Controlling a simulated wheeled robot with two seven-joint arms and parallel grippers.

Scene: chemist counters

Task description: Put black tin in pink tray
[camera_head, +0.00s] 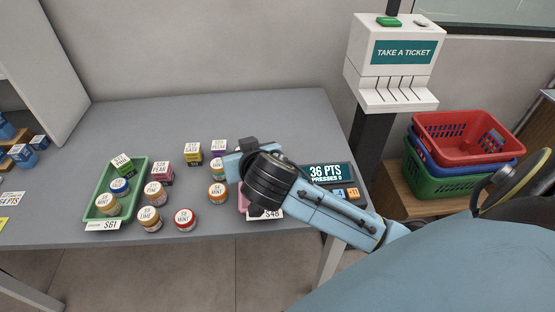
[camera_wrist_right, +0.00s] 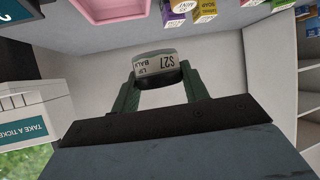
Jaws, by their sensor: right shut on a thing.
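In the right wrist view a small round tin (camera_wrist_right: 156,66) with a dark edge and a pale label reading "S27 LIP BALM" sits between the two fingers of my right gripper (camera_wrist_right: 160,78). The gripper is shut on it, and the tin appears held in the air. The pink tray (camera_wrist_right: 110,8) shows at the top left of that view, apart from the tin. In the head view my right arm covers most of the pink tray (camera_head: 243,203); only its left edge and a "S48" label show. My right gripper (camera_head: 232,163) is above the counter there; the tin is hidden. My left gripper is not in view.
A green tray (camera_head: 91,211) holding jars and a box stands on the left of the counter (camera_head: 140,115). Several loose jars and boxes stand between the trays. A points display (camera_head: 326,173) is right of my gripper. The counter's back is clear.

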